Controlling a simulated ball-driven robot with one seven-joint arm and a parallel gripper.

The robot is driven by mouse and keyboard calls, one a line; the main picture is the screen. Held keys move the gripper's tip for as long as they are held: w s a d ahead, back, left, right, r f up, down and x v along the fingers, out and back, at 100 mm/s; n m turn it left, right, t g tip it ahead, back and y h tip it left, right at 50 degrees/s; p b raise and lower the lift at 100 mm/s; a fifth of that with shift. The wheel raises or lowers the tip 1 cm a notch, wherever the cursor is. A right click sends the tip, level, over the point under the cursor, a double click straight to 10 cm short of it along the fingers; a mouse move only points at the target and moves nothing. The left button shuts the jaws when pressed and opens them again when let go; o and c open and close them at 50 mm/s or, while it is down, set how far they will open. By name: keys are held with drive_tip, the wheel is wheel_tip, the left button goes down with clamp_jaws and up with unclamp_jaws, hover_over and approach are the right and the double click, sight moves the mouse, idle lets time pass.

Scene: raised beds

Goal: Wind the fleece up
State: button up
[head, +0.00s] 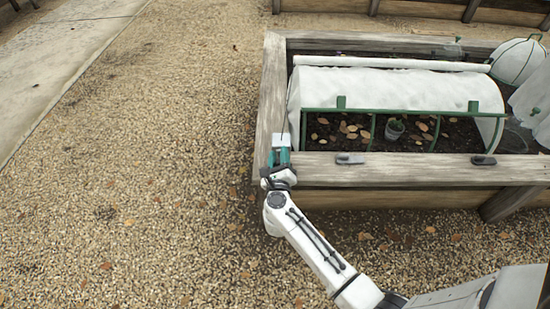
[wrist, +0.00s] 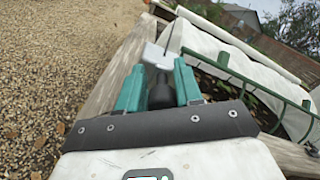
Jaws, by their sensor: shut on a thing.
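The white fleece (head: 385,88) covers the back and top of a green hoop tunnel in the raised bed. Its front side is open below a green rail (head: 420,110). A long white roll or tube (head: 390,64) lies along the back; it also shows in the wrist view (wrist: 240,42). My gripper (head: 281,150) is at the tunnel's left end, over the bed's left front corner. In the wrist view its teal fingers (wrist: 160,85) are shut on a dark handle (wrist: 162,92), with a pale block (wrist: 153,57) beyond it. Whether the handle joins the fleece is not clear.
The weathered timber bed edge (head: 420,168) runs just right of my gripper. Grey clips (head: 350,158) sit on it. A white cloche (head: 516,61) stands at right. Gravel (head: 130,190) at left is clear.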

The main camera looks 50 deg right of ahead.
drive_tip(key=shift+s+d+f+m, duration=0.3)
drive_tip(key=shift+s+d+m, duration=0.05)
drive_tip(key=shift+s+m, duration=0.15)
drive_tip(key=shift+s, duration=0.1)
drive_tip(key=o, duration=0.7)
drive_tip(key=shift+d+f, duration=0.1)
drive_tip(key=shift+o, duration=1)
drive_tip(key=shift+w+r, duration=0.2)
drive_tip(key=p+v, duration=0.1)
drive_tip(key=v, duration=1)
